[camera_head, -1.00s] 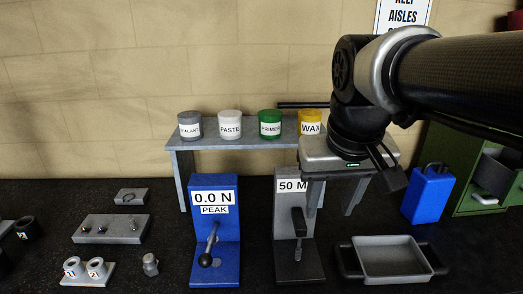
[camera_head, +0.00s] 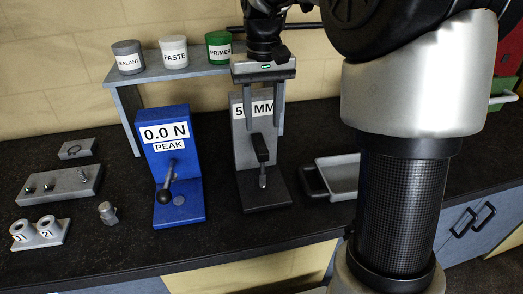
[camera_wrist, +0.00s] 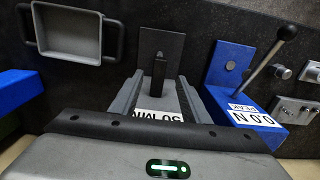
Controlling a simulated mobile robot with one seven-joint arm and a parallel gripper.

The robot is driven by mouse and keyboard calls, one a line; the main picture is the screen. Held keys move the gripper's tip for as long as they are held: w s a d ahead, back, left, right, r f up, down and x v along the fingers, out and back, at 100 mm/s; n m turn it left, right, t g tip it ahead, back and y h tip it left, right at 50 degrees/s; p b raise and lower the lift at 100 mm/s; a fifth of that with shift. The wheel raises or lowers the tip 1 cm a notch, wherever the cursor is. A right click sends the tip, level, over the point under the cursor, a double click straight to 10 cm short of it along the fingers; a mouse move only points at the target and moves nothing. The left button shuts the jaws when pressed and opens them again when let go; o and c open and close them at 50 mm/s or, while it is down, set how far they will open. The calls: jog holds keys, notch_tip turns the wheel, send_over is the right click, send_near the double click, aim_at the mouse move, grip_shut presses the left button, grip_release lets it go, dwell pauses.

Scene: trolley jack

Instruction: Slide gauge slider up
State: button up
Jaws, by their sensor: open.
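The grey gauge (camera_head: 241,160) stands upright on the bench with a "50 MM" label, partly covered by a finger. Its black slider (camera_head: 260,150) sticks out from the front, below the label. It also shows in the wrist view (camera_wrist: 158,75), upside down, between my fingers. My gripper (camera_head: 262,132) is open and empty, fingers pointing down. In the head view the left finger crosses the label and the right finger lies at the plate's right edge. Touching cannot be told.
A blue force gauge (camera_head: 187,155) reading "0.0 N" with a lever stands close to the left. A grey tray (camera_head: 340,178) with dark handles lies to the right. A shelf (camera_head: 185,72) with jars, including a green one (camera_head: 219,46), stands behind. Grey blocks (camera_head: 60,184) lie far left.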

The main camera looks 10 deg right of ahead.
aim_at(263, 150)
notch_tip(263, 150, down, 11)
jog(key=shift+r+b, duration=0.2)
jog(key=shift+b, duration=0.1)
grip_shut()
